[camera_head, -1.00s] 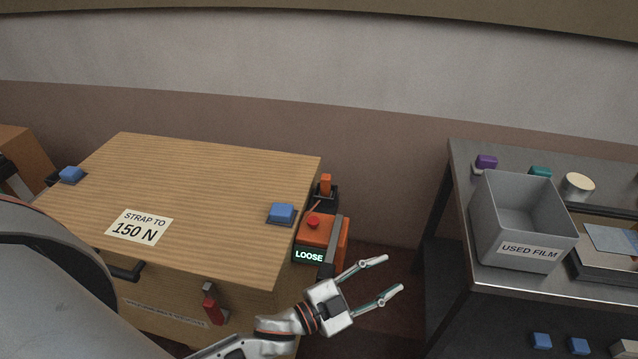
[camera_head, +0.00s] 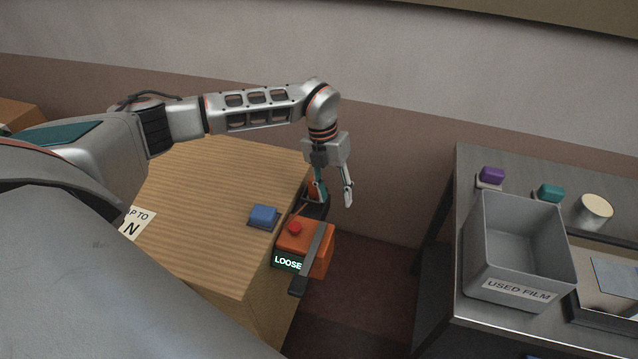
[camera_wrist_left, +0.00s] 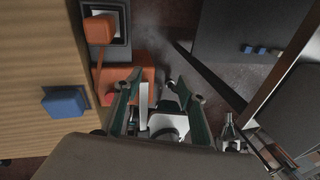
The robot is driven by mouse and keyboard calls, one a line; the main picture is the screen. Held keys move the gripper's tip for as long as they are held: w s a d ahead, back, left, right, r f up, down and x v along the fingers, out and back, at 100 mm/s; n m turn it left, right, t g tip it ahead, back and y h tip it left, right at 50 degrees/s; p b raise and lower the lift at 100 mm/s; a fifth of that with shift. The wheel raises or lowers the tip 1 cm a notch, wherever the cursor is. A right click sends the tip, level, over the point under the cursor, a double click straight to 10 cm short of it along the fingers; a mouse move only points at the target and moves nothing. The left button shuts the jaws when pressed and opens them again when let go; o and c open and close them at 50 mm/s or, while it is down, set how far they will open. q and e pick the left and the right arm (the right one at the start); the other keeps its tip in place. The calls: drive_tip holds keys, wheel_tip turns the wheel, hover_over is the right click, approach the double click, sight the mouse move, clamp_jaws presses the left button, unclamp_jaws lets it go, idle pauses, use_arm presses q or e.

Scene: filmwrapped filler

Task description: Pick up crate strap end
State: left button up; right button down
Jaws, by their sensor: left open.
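The crate strap end appears to be the orange block (camera_wrist_left: 100,29) seated in a dark square holder (camera_wrist_left: 116,50) at the crate's right edge. An orange strap runs from it toward the orange tensioner (camera_head: 318,240), whose display reads LOOSE. My left gripper (camera_head: 334,195) points down, open, near the holder in the head view, where its finger partly hides the orange block. In the wrist view its fingers (camera_wrist_left: 160,85) are open beside the tensioner, with the orange block apart at upper left. A silver, pronged shape at lower right of the wrist view may be my right gripper (camera_wrist_left: 232,133).
The wooden crate (camera_head: 215,190) carries a blue block (camera_head: 264,215) near its right edge. A dark table (camera_head: 452,250) at right holds a grey USED FILM bin (camera_head: 515,290), purple and teal blocks and a round tin. A floor gap lies between crate and table.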

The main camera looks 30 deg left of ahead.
sight(312, 180)
use_arm(q)
drive_tip(key=w+a+r+y, duration=0.1)
drive_tip(key=a, duration=0.2)
drive_tip(key=w+a+r+n, duration=0.1)
drive_tip(key=a, duration=0.1)
drive_tip(key=w+a+r+y, duration=0.1)
drive_tip(key=a, duration=0.2)
drive_tip(key=shift+w+a+r+y, duration=0.15)
drive_tip(key=shift+a+r+y, duration=0.15)
drive_tip(key=shift+a, duration=0.05)
drive_tip(key=shift+a+f+n, duration=0.15)
drive_tip(key=shift+f+n, duration=0.1)
drive_tip(key=shift+n, duration=0.05)
drive_tip(key=shift+w+f, duration=0.2)
drive_tip(key=shift+f, duration=1.55)
drive_tip(key=shift+w+f, duration=0.2)
drive_tip(key=shift+f, duration=1.55)
clamp_jaws()
